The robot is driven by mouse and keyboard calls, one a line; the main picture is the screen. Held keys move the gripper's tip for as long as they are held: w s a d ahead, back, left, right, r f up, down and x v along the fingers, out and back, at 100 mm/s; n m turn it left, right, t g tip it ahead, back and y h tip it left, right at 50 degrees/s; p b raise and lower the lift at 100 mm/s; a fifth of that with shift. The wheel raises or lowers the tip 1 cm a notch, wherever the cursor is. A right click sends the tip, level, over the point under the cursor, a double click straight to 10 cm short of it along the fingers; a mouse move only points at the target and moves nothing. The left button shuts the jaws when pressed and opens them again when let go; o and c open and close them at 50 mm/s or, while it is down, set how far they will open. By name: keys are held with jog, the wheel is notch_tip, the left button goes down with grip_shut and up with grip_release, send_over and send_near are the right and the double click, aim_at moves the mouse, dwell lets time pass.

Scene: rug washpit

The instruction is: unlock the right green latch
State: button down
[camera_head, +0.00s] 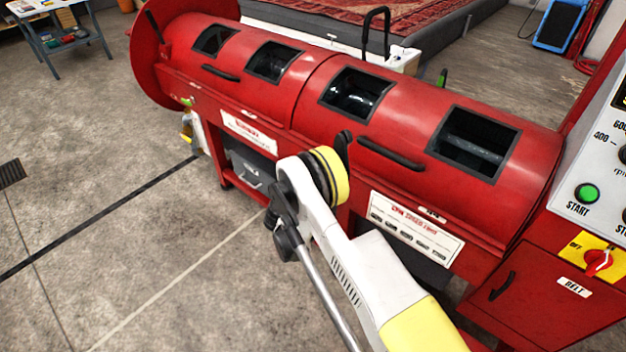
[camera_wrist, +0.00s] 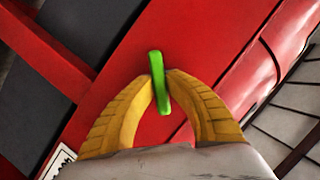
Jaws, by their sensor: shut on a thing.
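In the wrist view, a green latch (camera_wrist: 157,72) stands out from a red metal surface. My gripper (camera_wrist: 162,82) has its two curved yellow fingers closed on the latch, one fingertip on each side. The latch is slightly tilted in this view. In the head view my arm covers the front of the red machine (camera_head: 300,95), and neither my fingertips nor the held latch can be made out. Another green latch (camera_head: 186,102) shows at the machine's left front. A small green piece (camera_head: 443,78) stands up behind the machine at the right.
Black handles (camera_head: 390,153) stick out from the drum covers near my arm. A control panel (camera_head: 600,150) with a green start button and a red switch is at the right. The concrete floor (camera_head: 110,220) at the left is open. A table (camera_head: 65,38) stands at the far left.

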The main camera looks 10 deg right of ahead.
jog(key=n+g+h, duration=0.1)
jog(key=n+g, duration=0.1)
jog(key=n, duration=0.1)
jog(key=shift+w+r, duration=0.1)
jog(key=shift+n+g+h, duration=0.5)
jog(key=shift+n+g, duration=0.3)
jog(key=shift+n, duration=0.6)
jog(key=c, duration=1.4)
grip_release()
jog(key=v, duration=1.2)
